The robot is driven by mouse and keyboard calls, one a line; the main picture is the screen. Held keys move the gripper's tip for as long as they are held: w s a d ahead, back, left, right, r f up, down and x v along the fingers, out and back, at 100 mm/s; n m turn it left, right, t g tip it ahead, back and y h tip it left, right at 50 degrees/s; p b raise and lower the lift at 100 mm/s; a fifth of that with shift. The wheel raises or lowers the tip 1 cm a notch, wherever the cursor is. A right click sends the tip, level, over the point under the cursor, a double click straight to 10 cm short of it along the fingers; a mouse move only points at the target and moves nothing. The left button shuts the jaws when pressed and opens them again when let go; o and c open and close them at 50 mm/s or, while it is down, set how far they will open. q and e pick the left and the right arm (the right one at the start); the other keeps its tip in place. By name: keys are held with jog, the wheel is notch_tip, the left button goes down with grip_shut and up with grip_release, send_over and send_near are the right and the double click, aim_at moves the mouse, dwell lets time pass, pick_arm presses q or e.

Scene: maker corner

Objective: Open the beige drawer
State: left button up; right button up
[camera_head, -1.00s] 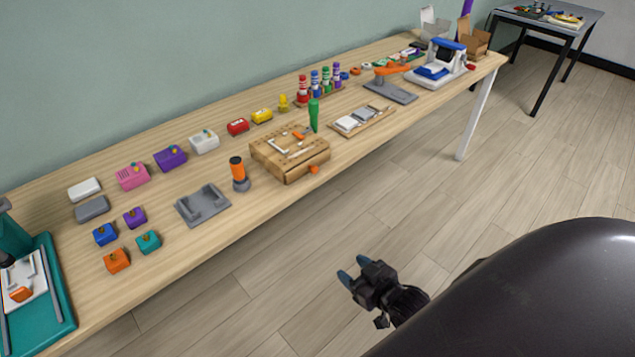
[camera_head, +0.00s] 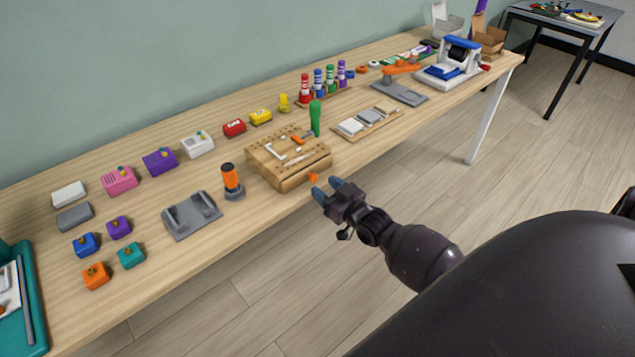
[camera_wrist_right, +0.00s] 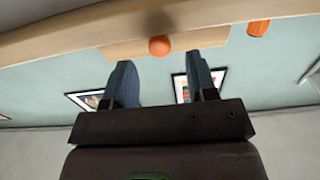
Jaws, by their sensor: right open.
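The beige drawer is the front of a small wooden box (camera_head: 290,180) near the table's front edge in the head view. Its orange knob (camera_head: 313,178) sticks out at the front, and the drawer looks shut. My right gripper (camera_head: 326,187) is open and empty, its blue fingertips just in front of the knob, apparently not touching it. In the right wrist view, the orange knob (camera_wrist_right: 160,46) sits on the wooden front (camera_wrist_right: 205,38), just beyond and between the two fingers (camera_wrist_right: 164,84). My left gripper is not in view.
A green-handled tool (camera_head: 315,118) stands by the box top's back right. An orange-and-black cylinder (camera_head: 231,182) and a grey cradle (camera_head: 191,217) stand left of it. A tray of tiles (camera_head: 352,129) lies to the right. The floor before the table is clear.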

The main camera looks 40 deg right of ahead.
aim_at(315, 180)
jog(key=shift+w+a, duration=0.15)
jog(key=shift+w, duration=1.55)
grip_shut()
